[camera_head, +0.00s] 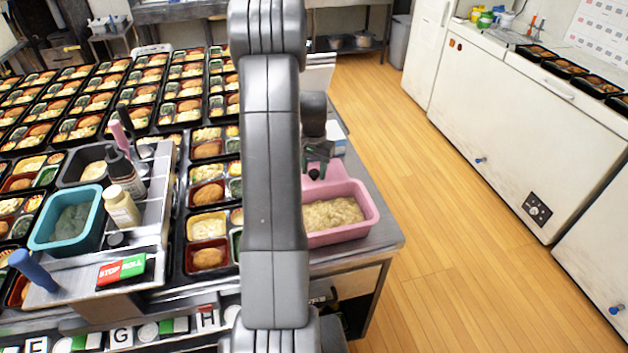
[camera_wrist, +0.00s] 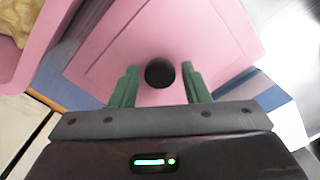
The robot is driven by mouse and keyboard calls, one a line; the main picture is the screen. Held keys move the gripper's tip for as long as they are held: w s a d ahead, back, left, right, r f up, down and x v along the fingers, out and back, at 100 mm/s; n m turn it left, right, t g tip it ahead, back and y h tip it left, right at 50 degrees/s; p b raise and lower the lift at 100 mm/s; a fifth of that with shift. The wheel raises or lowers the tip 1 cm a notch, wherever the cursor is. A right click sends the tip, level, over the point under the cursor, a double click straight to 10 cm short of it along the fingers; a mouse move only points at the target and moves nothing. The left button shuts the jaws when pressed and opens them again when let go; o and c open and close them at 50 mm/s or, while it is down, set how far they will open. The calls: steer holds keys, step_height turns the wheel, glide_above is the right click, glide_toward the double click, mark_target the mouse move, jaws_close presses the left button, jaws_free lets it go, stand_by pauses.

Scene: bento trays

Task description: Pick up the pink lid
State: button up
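The pink lid (camera_wrist: 185,35) fills the upper middle of the wrist view, with a round black knob (camera_wrist: 160,73) on it. My gripper (camera_wrist: 160,67) has its two green fingers apart, one on each side of the knob. A gap shows between the knob and each finger, so nothing is held. In the head view, my gripper (camera_head: 317,163) is just above the lid (camera_head: 332,171), behind a pink tub of rice (camera_head: 371,214). My arm hides part of the lid and tub there.
Many filled bento trays (camera_head: 205,225) cover the table to the left. A grey caddy (camera_head: 150,225) holds a teal tub (camera_head: 95,222) and bottles. A blue and white object (camera_wrist: 262,90) lies right of the lid in the wrist view. Wooden floor is clear to the right.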

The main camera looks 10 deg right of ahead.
steer(key=c, duration=0.7)
